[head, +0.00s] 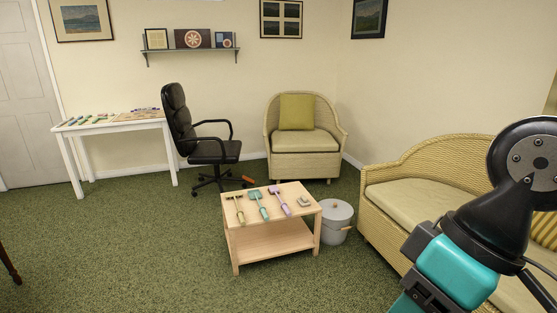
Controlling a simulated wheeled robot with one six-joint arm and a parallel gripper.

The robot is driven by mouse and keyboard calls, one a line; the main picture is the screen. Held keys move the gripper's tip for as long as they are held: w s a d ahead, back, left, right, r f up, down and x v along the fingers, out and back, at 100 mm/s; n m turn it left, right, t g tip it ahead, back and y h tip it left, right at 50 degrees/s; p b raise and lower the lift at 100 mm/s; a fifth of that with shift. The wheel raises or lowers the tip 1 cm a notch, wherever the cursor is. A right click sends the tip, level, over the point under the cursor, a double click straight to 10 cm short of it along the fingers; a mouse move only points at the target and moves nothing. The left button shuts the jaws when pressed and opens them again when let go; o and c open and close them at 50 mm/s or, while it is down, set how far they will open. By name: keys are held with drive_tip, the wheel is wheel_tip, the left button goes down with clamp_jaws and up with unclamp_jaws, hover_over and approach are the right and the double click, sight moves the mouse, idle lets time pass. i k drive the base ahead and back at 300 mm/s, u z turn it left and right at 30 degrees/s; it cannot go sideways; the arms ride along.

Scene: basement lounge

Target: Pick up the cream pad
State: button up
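A small pale grey-beige block (303,201) lies at the right end of the wooden coffee table's top (290,188). It may be the cream pad, but it is too small to tell for sure. Beside it on the same top lie a purple tool (280,202), a teal tool (258,204) and a yellow-olive tool (238,208). My arm shows large at the right edge, near the camera and well apart from the table. The fingers of my gripper are not in view.
A grey lidded bucket (336,220) stands right of the coffee table. A wicker sofa (420,163) is at the right, an armchair (305,145) and black office chair (207,150) behind. A white table (150,125) holds several small items. Green carpet (130,240) is clear at the left.

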sight(304, 202)
drive_tip(key=i, duration=3.4)
drive_tip(key=u, duration=0.5)
